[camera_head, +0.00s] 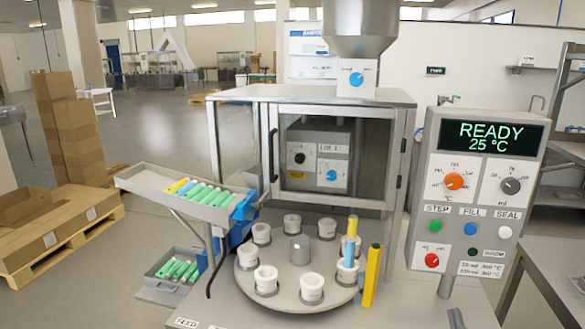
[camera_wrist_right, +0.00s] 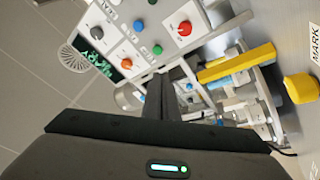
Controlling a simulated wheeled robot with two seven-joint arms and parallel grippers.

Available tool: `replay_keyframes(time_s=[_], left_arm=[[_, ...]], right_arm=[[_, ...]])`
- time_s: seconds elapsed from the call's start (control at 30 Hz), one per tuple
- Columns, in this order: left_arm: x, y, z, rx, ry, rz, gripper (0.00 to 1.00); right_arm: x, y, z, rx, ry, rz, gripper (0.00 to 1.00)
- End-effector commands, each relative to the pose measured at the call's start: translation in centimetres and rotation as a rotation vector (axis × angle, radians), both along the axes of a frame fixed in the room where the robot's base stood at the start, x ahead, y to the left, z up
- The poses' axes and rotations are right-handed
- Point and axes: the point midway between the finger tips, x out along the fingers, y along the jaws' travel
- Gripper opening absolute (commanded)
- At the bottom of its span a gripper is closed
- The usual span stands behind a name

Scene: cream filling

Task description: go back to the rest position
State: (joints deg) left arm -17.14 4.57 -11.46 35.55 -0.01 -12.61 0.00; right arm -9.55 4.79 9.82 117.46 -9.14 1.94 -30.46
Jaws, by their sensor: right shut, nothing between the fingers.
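My right gripper (camera_wrist_right: 165,98) is shut and empty in the right wrist view, its dark fingers pressed together in front of the control panel (camera_wrist_right: 145,35). In the head view only a small dark tip of the right gripper (camera_head: 456,318) shows at the bottom edge, below the control panel (camera_head: 478,190). My left gripper is not in view.
A round turntable (camera_head: 299,296) bears several white holders; one holds a blue and yellow tube (camera_head: 349,252). A yellow post (camera_head: 372,276) stands at its right edge. A sloped tray (camera_head: 150,178) with green tubes is on the left. A metal table (camera_head: 560,262) stands right.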

Motion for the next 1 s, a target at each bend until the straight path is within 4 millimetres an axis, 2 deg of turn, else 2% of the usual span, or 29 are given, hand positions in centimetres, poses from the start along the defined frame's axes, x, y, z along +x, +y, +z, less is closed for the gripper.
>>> replay_keyframes(time_s=[0.17, 0.27, 0.47, 0.6, 0.7, 0.8, 1.0], left_arm=[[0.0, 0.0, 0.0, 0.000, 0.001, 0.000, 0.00], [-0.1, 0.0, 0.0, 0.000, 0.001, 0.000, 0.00], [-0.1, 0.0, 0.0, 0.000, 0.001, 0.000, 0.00], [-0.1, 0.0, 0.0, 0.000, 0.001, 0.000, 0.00], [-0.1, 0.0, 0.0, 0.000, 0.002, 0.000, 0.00], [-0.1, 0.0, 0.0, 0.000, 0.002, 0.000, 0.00], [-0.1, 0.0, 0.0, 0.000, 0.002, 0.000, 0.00]], right_arm=[[-1.6, 1.6, -5.9, 0.154, 0.255, 0.021, 0.00], [-3.3, 2.7, -9.6, 0.248, 0.413, 0.023, 0.00], [-8.9, 5.5, -16.5, 0.426, 0.735, 0.002, 0.00], [-14.3, 7.6, -20.5, 0.535, 0.960, -0.036, 0.00], [-18.0, 8.8, -22.5, 0.597, 1.098, -0.067, 0.00], [-21.1, 9.7, -23.7, 0.636, 1.200, -0.096, 0.00], [-25.8, 11.0, -25.0, 0.688, 1.349, -0.144, 0.00]])
